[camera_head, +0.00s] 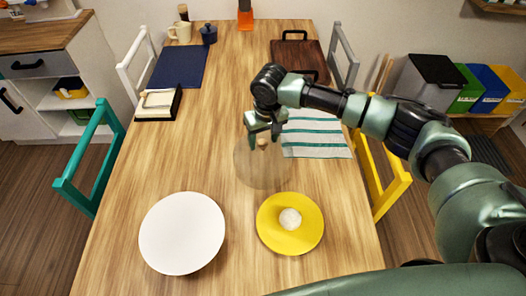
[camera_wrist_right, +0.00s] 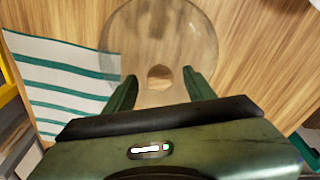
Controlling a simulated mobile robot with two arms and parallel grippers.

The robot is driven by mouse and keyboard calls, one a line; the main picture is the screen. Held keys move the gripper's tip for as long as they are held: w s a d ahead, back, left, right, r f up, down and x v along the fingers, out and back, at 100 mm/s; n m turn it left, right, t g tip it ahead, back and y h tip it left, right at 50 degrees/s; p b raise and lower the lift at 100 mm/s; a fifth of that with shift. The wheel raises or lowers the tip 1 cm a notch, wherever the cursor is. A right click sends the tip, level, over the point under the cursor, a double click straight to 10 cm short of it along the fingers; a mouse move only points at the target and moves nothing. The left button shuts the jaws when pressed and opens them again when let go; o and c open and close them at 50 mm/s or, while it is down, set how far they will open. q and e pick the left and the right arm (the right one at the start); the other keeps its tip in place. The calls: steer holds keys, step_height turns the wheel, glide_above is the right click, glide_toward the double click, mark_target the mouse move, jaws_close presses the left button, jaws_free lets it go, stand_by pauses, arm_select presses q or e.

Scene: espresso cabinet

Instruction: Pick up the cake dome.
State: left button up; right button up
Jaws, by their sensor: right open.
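The cake dome (camera_head: 262,168) is clear glass with a round wooden knob (camera_head: 262,143). It stands on the wooden table, left of the striped cloth. My right gripper (camera_head: 263,138) is above the dome at its knob. In the right wrist view, the dome (camera_wrist_right: 165,40) fills the top middle, and its knob (camera_wrist_right: 160,77) shows between the two green fingers of my right gripper (camera_wrist_right: 160,88). The fingers are open, with a gap on both sides of the knob. I cannot tell whether a finger touches the dome. My left gripper is not in view.
A white plate (camera_head: 182,233) and a yellow plate (camera_head: 275,236) with a pale ball (camera_head: 290,218) are at the near end. The striped cloth (camera_head: 315,135) lies right of the dome. A blue mat (camera_head: 178,68), napkin holder (camera_head: 158,104) and dark board (camera_head: 300,58) lie farther back. Chairs flank the table.

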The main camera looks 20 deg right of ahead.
steer(key=shift+f, duration=0.35)
jaws_close()
steer(key=shift+w, duration=0.1)
stand_by(1.1)
